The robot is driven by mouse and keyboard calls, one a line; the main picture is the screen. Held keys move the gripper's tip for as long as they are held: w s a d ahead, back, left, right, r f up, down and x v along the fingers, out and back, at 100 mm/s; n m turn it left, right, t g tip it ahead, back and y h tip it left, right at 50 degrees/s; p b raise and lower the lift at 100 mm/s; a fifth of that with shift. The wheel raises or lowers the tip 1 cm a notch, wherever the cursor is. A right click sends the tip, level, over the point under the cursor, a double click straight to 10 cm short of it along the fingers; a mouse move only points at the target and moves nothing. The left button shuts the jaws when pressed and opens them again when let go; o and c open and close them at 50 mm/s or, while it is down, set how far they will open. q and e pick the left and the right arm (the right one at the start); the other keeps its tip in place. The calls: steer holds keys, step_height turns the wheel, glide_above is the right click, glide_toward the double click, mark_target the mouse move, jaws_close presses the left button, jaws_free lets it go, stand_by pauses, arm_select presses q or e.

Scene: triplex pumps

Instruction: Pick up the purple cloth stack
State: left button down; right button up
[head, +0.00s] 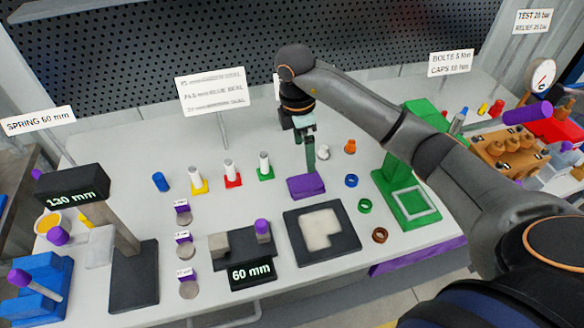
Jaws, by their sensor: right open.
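The purple cloth stack (306,187) is a small flat block lying on the light grey table (340,190), just behind the black tray. My right gripper (310,168) points straight down from above, its fingertips at the stack's back edge in the picture. The gripper is open, but the fingers overlap from this angle. I cannot tell whether they touch the stack or hang just above it. My left gripper is not in view.
A black tray (348,248) with a pale pad lies in front. A green press-like stand (411,203) is at right, with several coloured rings between. White cylinders on coloured bases, including a green one (264,172), stand at left. A 60 mm block (251,273) is front left.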

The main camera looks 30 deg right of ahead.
glide_above(306, 183)
step_height(306, 183, down, 6)
steer(key=shift+a+f, duration=0.1)
steer(key=shift+f, duration=0.3)
step_height(306, 183, down, 6)
steer(key=b, duration=0.4)
steer(key=shift+w+r+b, duration=0.1)
steer(key=shift+r+b, duration=0.15)
steer(key=shift+b, duration=0.05)
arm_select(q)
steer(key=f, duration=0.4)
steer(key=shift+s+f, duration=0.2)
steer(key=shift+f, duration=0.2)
arm_select(e)
steer(key=shift+r, duration=0.1)
steer(key=c, duration=1.3)
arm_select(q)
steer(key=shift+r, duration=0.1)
arm_select(e)
steer(key=shift+o, duration=0.2)
